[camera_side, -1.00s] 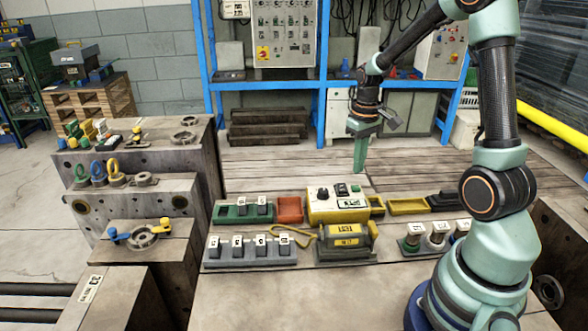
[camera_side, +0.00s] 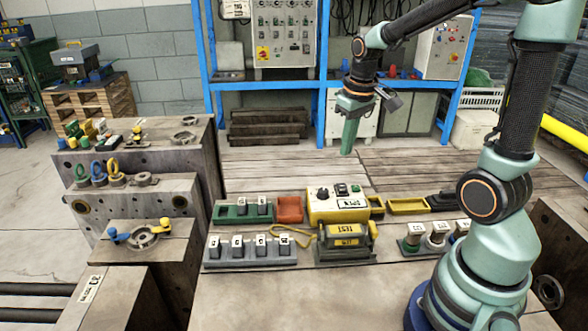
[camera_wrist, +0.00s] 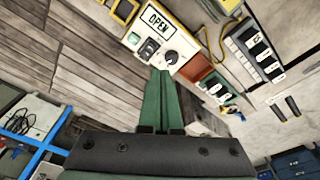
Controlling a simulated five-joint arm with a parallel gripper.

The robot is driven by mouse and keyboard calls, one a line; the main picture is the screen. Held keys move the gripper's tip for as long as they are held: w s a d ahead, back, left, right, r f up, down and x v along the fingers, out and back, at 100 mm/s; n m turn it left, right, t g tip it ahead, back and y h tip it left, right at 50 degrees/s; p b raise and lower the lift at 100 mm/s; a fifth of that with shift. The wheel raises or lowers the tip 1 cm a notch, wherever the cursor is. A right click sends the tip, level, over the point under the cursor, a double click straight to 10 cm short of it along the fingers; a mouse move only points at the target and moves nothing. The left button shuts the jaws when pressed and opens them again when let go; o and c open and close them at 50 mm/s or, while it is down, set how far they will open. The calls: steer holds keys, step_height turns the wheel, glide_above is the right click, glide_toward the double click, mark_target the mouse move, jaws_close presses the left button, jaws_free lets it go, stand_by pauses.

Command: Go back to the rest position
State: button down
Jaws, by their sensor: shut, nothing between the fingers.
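My gripper (camera_side: 348,138) hangs in the air above the wooden boards, behind the yellow control box, with its green fingers pointing down. The fingers are together with nothing between them. In the wrist view the shut green fingers (camera_wrist: 163,100) reach up the picture toward the control box. My arm rises from its base at the right and bends over to the left. The control box (camera_side: 338,204) has a white top panel, a black knob and a label that reads OPEN in the wrist view. A yellow block labelled TEST (camera_side: 346,238) stands in front of it.
A green rack (camera_side: 243,214), an orange-red tray (camera_side: 289,209) and a grey rack (camera_side: 250,256) stand left of the box. A yellow tray (camera_side: 408,206) and several stamps (camera_side: 438,237) are to its right. Stepped metal blocks (camera_side: 140,200) stand at the left. The front bench is clear.

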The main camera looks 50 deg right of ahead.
steer(key=s+a+r+n+t, duration=0.1)
steer(key=s+a+r+t, duration=0.1)
steer(key=a, duration=0.4)
steer(key=s+a+r+n+t, duration=0.1)
steer(key=s+a+r+t, duration=0.1)
steer(key=a, duration=0.5)
step_height(320, 180, up, 3)
steer(key=shift+s+f+y, duration=0.2)
steer(key=shift+s+y, duration=0.1)
steer(key=shift+s, duration=0.3)
steer(key=c, duration=1.5)
jaws_free()
steer(key=shift+c, duration=0.2)
